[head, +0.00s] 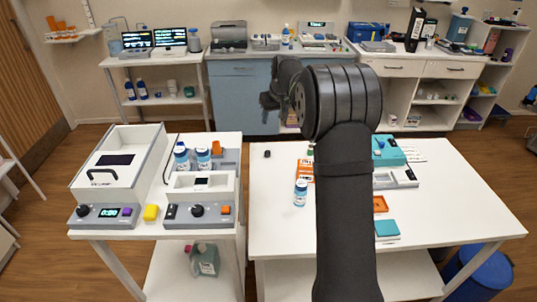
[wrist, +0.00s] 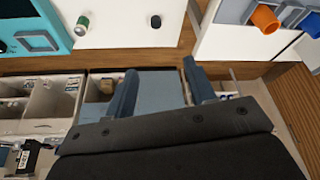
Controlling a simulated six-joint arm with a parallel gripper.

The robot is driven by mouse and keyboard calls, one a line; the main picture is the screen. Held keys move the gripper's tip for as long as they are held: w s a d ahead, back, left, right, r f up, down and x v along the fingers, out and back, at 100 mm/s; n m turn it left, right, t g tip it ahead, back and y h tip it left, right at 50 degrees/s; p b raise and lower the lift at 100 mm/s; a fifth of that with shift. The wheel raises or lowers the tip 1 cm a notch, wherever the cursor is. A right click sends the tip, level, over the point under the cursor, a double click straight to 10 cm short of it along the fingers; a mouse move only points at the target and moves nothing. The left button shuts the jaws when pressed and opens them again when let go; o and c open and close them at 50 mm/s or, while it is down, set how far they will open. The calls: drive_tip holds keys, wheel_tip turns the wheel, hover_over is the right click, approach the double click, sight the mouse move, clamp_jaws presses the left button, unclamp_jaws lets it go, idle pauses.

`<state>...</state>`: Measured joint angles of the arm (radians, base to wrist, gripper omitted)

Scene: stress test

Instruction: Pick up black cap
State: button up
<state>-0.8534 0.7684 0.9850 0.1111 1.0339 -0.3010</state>
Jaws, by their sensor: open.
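The black cap (head: 267,154) is a small dark piece lying on the white table, near its far left corner in the head view. In the wrist view the black cap (wrist: 155,21) lies near the top, on the white surface, with clear space around it. My gripper (head: 268,101) is raised past the table's far edge in the head view. In the wrist view my gripper (wrist: 160,80) shows two blue-grey fingers spread apart with nothing between them. It is apart from the cap. My arm hides part of the table's middle in the head view.
A white-and-blue bottle (head: 300,193) stands on the table, with a teal case (head: 388,151) to the right. A side table (head: 115,234) at left holds devices and bottles.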

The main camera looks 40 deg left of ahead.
drive_tip(key=w+f+n, duration=0.3)
drive_tip(key=f, duration=0.3)
approach(267, 152)
drive_tip(key=f, duration=0.1)
drive_tip(key=w+f, duration=0.1)
drive_tip(key=f, duration=0.1)
drive_tip(key=shift+a+g, duration=0.1)
drive_tip(key=shift+g, duration=0.3)
drive_tip(key=shift+y, duration=0.3)
drive_tip(key=shift+x, duration=2.8)
drive_tip(key=shift+a, duration=0.15)
drive_tip(key=shift+r, duration=0.1)
drive_tip(key=c, duration=1.1)
